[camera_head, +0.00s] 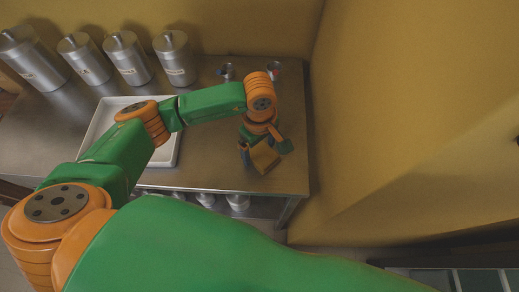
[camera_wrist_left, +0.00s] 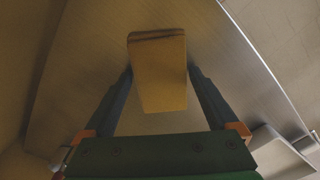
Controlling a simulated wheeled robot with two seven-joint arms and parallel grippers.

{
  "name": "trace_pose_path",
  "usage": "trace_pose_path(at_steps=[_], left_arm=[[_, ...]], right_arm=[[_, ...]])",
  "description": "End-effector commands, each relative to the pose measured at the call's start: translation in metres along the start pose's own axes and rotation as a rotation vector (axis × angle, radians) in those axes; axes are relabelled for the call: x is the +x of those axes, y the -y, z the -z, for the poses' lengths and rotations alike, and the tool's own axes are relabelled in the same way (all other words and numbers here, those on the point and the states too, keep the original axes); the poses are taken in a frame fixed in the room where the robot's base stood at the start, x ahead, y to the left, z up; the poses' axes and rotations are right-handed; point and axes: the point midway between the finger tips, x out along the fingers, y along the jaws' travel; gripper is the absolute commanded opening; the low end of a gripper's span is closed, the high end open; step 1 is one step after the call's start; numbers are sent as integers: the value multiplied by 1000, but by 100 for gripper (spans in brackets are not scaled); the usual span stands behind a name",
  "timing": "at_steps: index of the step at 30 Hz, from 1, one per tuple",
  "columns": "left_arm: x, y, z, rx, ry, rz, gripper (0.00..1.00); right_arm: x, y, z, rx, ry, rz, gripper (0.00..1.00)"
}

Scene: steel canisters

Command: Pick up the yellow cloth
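The yellow cloth (camera_head: 264,159) is a folded, block-like piece near the right front of the steel table. In the left wrist view the cloth (camera_wrist_left: 160,72) lies between the two dark fingers, lengthwise toward the palm. My left gripper (camera_head: 263,150) points down at it, and in the left wrist view its fingers (camera_wrist_left: 160,78) come up close against both sides of the cloth. They appear shut on it. I cannot tell clearly whether the cloth rests on the table or hangs just above it. My right gripper is not in view.
A white tray (camera_head: 165,158) lies under my left arm on the steel table (camera_head: 210,172). Several steel canisters (camera_head: 126,58) stand at the back left. Two small items, one (camera_head: 226,72) beside the other (camera_head: 273,68), are at the back right. A yellow wall (camera_head: 420,100) is to the right.

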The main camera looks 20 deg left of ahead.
Motion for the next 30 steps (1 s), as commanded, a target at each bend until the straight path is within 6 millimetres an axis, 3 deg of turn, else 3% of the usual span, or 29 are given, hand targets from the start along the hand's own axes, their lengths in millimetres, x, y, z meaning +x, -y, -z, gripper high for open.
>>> trace_pose_path(at_steps=[1, 6, 7, 8, 16, 21, 26, 30], left_arm=[[0, 0, 0, 0, 0, 0, 76], [0, 0, 0, 0, 0, 0, 30], [0, 0, 0, 0, 0, -1, 28], [0, 0, 0, 0, 0, -1, 19], [-5, -1, 0, 1, 1, -4, 19], [-32, 0, 0, 2, -1, -8, 19], [-74, 36, -5, 5, -5, -9, 19], [-102, 78, -10, 2, -8, -9, 19]], right_arm=[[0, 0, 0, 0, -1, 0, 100], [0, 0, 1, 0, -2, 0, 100], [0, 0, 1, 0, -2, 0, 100], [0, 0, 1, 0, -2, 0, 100], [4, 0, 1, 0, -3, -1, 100], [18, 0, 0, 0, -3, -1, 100], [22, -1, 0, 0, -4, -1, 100], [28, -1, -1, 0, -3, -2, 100]])
